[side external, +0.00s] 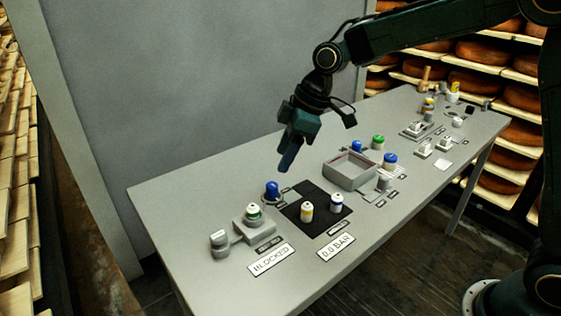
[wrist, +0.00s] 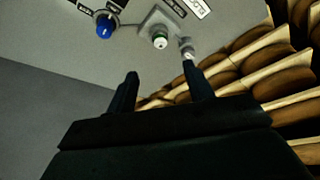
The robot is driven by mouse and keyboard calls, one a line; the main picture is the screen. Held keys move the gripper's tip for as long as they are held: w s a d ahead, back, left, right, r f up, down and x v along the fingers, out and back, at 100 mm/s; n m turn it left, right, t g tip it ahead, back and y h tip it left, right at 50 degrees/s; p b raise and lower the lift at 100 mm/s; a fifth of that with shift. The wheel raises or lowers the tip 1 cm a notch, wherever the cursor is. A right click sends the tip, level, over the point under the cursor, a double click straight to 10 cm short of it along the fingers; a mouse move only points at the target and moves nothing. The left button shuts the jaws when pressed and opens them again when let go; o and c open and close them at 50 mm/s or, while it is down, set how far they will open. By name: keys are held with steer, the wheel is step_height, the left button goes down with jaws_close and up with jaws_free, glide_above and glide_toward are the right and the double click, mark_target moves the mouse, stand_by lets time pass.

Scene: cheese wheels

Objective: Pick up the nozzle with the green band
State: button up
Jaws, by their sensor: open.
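A white-topped piece with a green band (side external: 254,212) sits upright on a grey block (side external: 243,228) at the near left of the table. It also shows in the wrist view (wrist: 160,41), ahead of the fingers. A second piece with a green top (side external: 378,141) stands farther back, beyond the square tray. I cannot tell for sure which is the named nozzle. My gripper (side external: 287,160) is open and empty above the table, clear of both. Its two fingers show apart in the wrist view (wrist: 161,84).
A blue piece (side external: 272,189) stands beside the black mat (side external: 319,188), which holds a yellow-banded piece (side external: 307,211) and a blue-banded piece (side external: 336,203). A square tray (side external: 348,176) is behind. Signs (side external: 272,259) read BLOCKED and 0.0 BAR. The table's left rear is clear.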

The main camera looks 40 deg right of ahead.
steer(key=shift+w+a+f+n, duration=0.3)
steer(key=shift+w+a+f, duration=0.25)
steer(key=shift+w+f, duration=0.3)
steer(key=shift+f, duration=0.15)
glide_above(255, 205)
steer(key=s+d, duration=0.1)
steer(key=d, duration=0.1)
steer(key=shift+a+f, duration=0.15)
steer(key=shift+f, duration=3.7)
steer(key=shift+x, duration=2.6)
steer(key=shift+s, duration=0.15)
